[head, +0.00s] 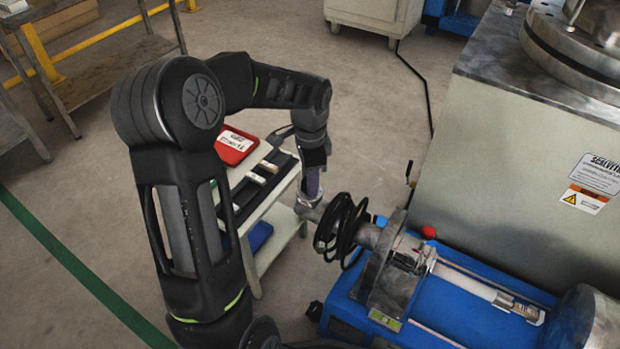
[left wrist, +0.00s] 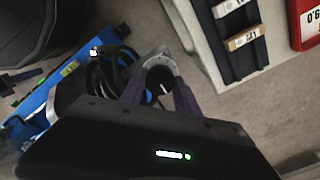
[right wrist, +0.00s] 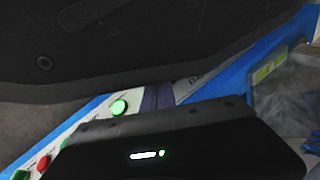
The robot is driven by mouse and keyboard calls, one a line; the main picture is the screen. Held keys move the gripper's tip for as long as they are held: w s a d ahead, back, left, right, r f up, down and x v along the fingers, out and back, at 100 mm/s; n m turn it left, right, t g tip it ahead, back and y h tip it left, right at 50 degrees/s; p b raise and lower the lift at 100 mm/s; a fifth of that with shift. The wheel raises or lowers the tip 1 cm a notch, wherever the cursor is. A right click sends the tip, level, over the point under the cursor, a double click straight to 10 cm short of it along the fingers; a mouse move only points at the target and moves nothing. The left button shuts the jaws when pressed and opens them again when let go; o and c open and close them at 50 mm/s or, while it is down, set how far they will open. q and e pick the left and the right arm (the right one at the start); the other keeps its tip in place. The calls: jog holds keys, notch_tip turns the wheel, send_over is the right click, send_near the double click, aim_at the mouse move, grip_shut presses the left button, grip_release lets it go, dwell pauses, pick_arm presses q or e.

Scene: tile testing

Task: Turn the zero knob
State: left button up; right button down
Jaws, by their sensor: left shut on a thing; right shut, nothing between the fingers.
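A round grey metal knob (head: 310,208) sits at the near-left end of the shaft of the blue machine (head: 455,300); no zero mark is legible on it. My left gripper (head: 311,192) reaches down onto it from above and is shut on it. In the left wrist view, the metal knob (left wrist: 161,66) shows as a curved grey shape between the fingers (left wrist: 160,92). My right gripper is outside the head view. In the right wrist view, its fingers (right wrist: 158,97) are shut and empty, beside a lit green button (right wrist: 118,107) on the control panel.
A large grey machine (head: 500,180) blocks the right side. More buttons (right wrist: 44,163) line the panel.

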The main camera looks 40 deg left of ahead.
pick_arm(q)
grip_shut()
pick_arm(e)
jog(key=shift+r, duration=0.1)
pick_arm(q)
jog(key=p, duration=0.1)
jog(key=m+p, duration=0.1)
jog(key=shift+r+p, duration=0.25)
jog(key=shift+p, duration=0.05)
jog(key=m+p, duration=0.6)
jog(key=p, duration=0.1)
jog(key=shift+m+p, duration=0.85)
jog(key=shift+m, duration=0.15)
jog(key=shift+f+m+p, duration=0.2)
jog(key=shift+m+p, duration=0.2)
jog(key=shift+m, duration=0.1)
pick_arm(e)
notch_tip(320, 180, up, 12)
jog(key=s, duration=0.2)
jog(key=shift+s+a+g, duration=0.2)
jog(key=shift+a+g, duration=0.15)
jog(key=shift+g, duration=0.05)
